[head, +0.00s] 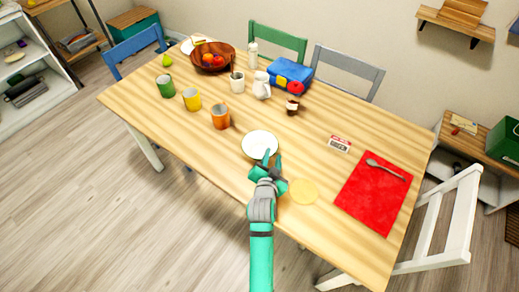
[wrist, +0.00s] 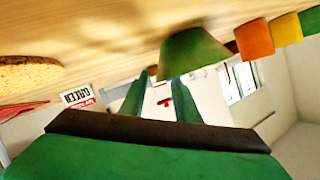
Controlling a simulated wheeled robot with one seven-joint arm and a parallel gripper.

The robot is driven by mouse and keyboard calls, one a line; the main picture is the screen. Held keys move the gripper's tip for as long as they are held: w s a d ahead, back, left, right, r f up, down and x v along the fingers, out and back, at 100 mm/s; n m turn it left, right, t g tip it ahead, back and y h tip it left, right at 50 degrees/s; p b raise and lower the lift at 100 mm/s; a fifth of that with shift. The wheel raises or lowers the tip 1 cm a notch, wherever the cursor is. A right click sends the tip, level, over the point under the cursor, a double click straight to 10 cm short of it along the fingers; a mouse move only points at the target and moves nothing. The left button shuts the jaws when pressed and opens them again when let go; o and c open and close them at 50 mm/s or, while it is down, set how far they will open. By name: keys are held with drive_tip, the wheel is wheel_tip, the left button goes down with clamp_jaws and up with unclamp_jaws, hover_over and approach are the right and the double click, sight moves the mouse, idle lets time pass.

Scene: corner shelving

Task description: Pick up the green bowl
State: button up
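The green bowl (wrist: 195,52) shows in the wrist view, which is upside down, with a green outer wall. In the head view, the round white-looking dish (head: 259,143) just beyond my gripper seems to be this bowl from above; its green side is not visible there. My gripper (head: 272,157) is at the bowl's near edge. Its two fingers (wrist: 161,78) stand apart with a gap between them, and nothing is held. One fingertip overlaps the bowl's rim in the wrist view; I cannot tell whether it touches.
An orange mug (head: 221,118), yellow mug (head: 191,100) and green mug (head: 166,87) stand left of the bowl. A tan disc (head: 304,191) lies right of my gripper. A small box (head: 340,144) and a red mat (head: 375,192) with a spoon lie farther right. Bare tabletop lies between.

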sight(274, 152)
drive_tip(key=shift+x, duration=2.3)
clamp_jaws()
